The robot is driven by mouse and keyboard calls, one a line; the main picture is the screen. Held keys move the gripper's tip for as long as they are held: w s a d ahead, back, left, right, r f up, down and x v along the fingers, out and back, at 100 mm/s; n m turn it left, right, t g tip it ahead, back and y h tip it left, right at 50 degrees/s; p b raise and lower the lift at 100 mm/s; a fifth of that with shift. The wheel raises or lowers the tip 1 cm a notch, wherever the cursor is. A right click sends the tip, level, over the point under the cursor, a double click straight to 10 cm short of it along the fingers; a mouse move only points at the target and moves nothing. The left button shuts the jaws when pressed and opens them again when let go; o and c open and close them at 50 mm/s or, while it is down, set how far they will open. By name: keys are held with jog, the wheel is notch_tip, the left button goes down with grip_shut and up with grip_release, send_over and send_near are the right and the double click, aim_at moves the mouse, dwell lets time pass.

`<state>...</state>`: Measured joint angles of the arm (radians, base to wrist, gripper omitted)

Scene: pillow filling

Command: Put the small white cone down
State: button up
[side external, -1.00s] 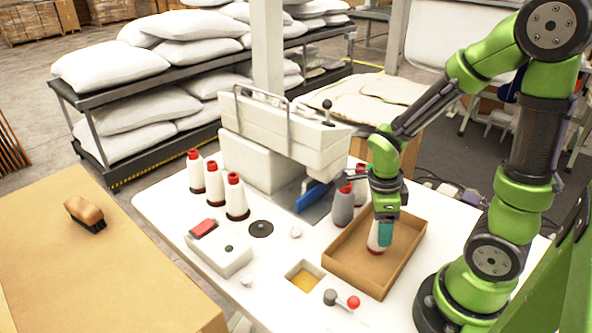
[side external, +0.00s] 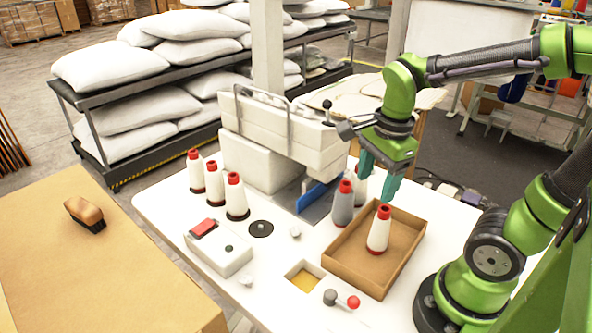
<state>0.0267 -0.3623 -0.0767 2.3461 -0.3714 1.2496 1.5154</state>
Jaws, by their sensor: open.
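The small white cone (side external: 378,234), with a red top and red base rim, stands upright in the shallow brown cardboard tray (side external: 345,275) on the white table. My gripper (side external: 378,190) is open and empty, with its teal fingers spread. It is above and behind the cone, near the tray's far edge, and apart from the cone.
A grey cone (side external: 344,206) stands just left of the tray, with another pale cone (side external: 360,187) behind it, partly hidden near my gripper. Several white cones (side external: 213,180) stand left of the sewing machine (side external: 275,130). A lever with a red knob (side external: 353,302) is at the tray's near side.

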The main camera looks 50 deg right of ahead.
jog(key=a+r+n+t+y, duration=0.2)
jog(key=a+r+n+t, duration=0.3)
jog(key=n, duration=1.3)
jog(key=shift+w+a+r+t, duration=0.4)
jog(key=shift+a+t, duration=0.1)
jog(key=shift+t, duration=0.1)
